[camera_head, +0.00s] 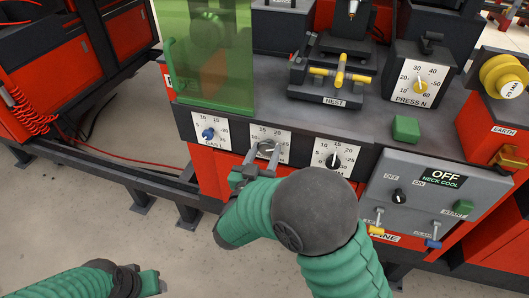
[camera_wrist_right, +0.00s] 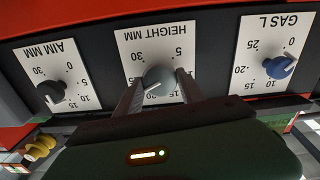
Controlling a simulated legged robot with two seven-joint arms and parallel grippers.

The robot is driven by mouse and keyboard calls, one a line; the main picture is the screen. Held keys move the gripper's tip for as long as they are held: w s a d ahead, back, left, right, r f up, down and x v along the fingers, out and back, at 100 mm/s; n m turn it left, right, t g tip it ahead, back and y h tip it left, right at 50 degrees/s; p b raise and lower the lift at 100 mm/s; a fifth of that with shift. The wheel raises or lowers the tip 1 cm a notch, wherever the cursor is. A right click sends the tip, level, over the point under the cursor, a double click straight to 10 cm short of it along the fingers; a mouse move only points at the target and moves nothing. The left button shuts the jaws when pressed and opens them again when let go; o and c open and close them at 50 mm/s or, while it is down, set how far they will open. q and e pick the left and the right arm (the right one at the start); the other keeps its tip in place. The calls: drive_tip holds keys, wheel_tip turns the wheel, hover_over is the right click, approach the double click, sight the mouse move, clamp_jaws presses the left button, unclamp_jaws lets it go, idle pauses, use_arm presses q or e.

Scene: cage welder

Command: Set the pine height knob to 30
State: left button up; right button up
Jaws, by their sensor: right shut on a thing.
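The height knob (camera_wrist_right: 160,80) is a round grey knob on a white dial plate marked HEIGHT MM (camera_wrist_right: 157,42), upside down in the right wrist view. Its white pointer mark slants to the lower left in that view, toward the lower numbers' side of the plate; the exact reading is partly hidden by a finger. My right gripper (camera_wrist_right: 160,88) has one finger on each side of the knob and is shut on it. In the head view my right gripper (camera_head: 262,154) covers much of this middle dial. My left gripper (camera_head: 148,281) is low at the left, away from the panel; its opening is unclear.
The blue gas knob (camera_head: 208,133) and the black aim knob (camera_head: 332,160) flank the height dial closely. A green see-through guard (camera_head: 208,60) stands above left. A grey neck cooler panel (camera_head: 420,195) juts out at the right, above a partly hidden PINE label (camera_head: 385,235).

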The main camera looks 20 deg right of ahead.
drive_tip(key=m, duration=0.3)
drive_tip(key=shift+f+b, duration=0.4)
drive_tip(key=m+b, duration=0.1)
drive_tip(key=m, duration=0.2)
drive_tip(key=shift+m+b, duration=0.3)
drive_tip(key=shift+b, duration=0.05)
drive_tip(key=m+b, duration=0.2)
drive_tip(key=m, duration=0.2)
drive_tip(key=shift+b, duration=0.4)
drive_tip(key=shift+r+m+b, duration=0.1)
drive_tip(key=shift+m+b, duration=0.9)
drive_tip(key=shift+m, duration=0.6)
drive_tip(key=o, duration=1.4)
drive_tip(key=shift+w, duration=0.15)
drive_tip(key=shift+c, duration=0.2)
drive_tip(key=shift+r, duration=0.15)
